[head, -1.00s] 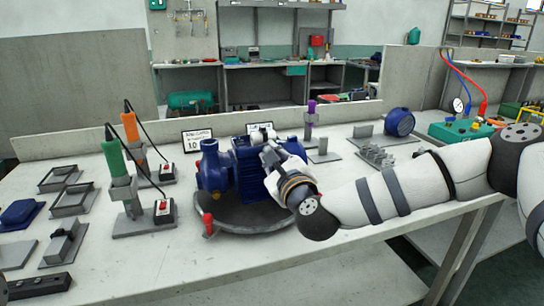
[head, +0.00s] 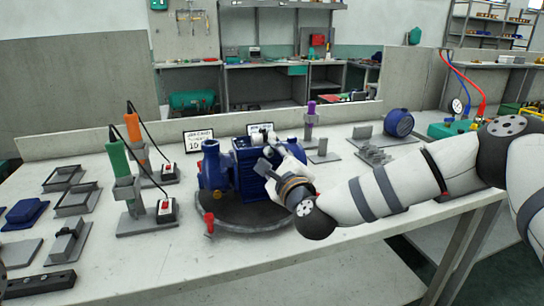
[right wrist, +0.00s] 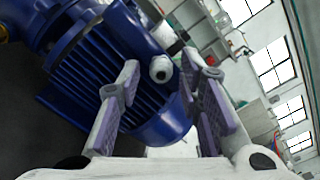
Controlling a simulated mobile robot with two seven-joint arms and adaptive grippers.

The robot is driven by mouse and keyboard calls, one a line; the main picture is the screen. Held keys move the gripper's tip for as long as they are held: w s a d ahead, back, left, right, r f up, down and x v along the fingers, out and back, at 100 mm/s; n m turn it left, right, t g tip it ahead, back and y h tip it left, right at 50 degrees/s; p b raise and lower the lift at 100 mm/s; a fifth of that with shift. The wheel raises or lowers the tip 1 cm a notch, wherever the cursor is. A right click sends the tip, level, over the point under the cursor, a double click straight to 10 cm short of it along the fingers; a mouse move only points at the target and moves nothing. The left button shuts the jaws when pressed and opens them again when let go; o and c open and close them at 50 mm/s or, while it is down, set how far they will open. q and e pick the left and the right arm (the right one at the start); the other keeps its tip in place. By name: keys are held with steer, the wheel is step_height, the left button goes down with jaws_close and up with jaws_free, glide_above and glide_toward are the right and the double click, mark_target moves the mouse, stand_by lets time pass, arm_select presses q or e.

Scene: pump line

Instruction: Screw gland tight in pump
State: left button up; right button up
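The blue pump (head: 240,172) stands on a dark round turntable (head: 240,224) on the bench. In the right wrist view its ribbed blue body (right wrist: 110,60) fills the upper left. A pale grey round gland (right wrist: 160,69) sticks out of the pump there, in the gap ahead of my right fingers. My right gripper (head: 270,160) is at the right side of the pump. The right wrist view shows its two purple-padded fingers (right wrist: 158,95) spread apart, with nothing visibly clamped between them. Whether the fingertips flank the gland closely cannot be told. My left gripper is not in view.
Green (head: 117,158) and orange (head: 133,127) handled tools stand in holders left of the pump. A red-handled part (head: 209,222) sits at the turntable's front left. Grey trays (head: 77,198) lie further left. The bench front right of the turntable is clear.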

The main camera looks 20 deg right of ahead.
jaws_close()
jaws_free()
